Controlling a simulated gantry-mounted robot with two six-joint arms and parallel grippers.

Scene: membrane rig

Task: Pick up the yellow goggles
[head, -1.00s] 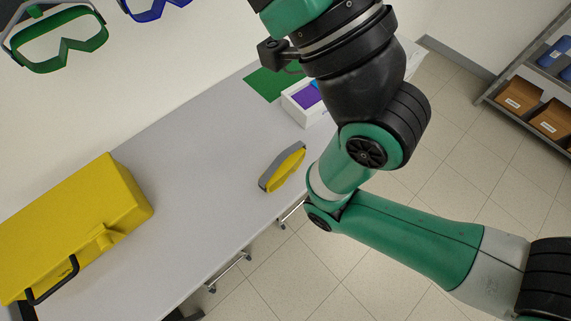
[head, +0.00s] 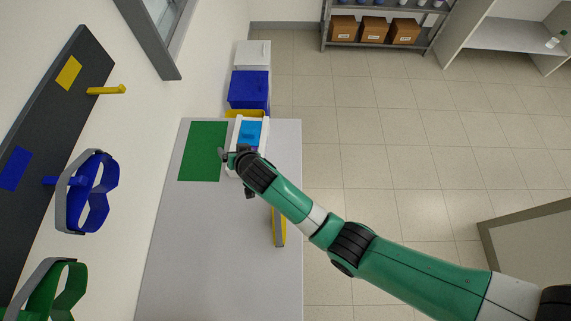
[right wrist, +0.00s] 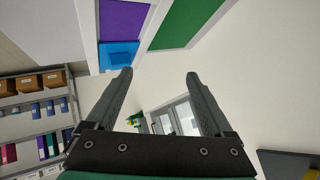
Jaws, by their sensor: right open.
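The yellow goggles (head: 279,230) lie near the right edge of the grey table in the head view. They look like a narrow yellow band with a grey strap, and my right arm crosses just above their upper end. My right gripper (head: 227,157) is beyond the goggles and to their left, by the green mat and the white box. In the right wrist view, the right gripper (right wrist: 159,74) has its two fingers spread wide with nothing between them. The goggles are not in that view. My left gripper is not in view.
Blue goggles (head: 98,205) and green goggles (head: 67,292) hang at the left wall, beside an empty yellow peg (head: 106,90). A green mat (head: 203,150) lies at the table's far end. A white box (right wrist: 89,35) has purple and blue contents. The table's near part is clear.

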